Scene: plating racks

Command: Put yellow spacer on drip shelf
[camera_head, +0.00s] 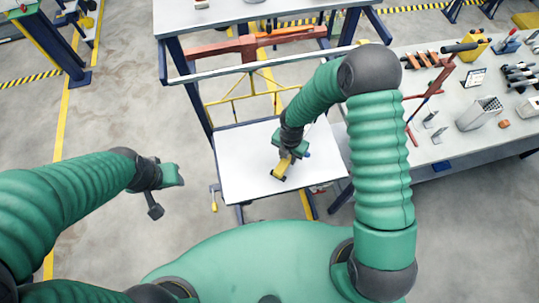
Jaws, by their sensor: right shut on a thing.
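A yellow spacer (283,167) is held by my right gripper (290,154), which is shut on it. The spacer is tilted, with a dark part at its lower end. It is over the white flat shelf (240,165) in front of me, which looks like the drip shelf. I cannot tell whether the spacer touches the surface. My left gripper (167,190) is open and empty, above the floor to the left of the shelf, with its fingers well apart.
A blue-legged rack with a red-orange bar (240,47) and a higher white shelf (215,14) stands behind the shelf. A grey workbench (445,110) at the right carries tools, a metal grater-like box (478,112) and a yellow holder (474,43).

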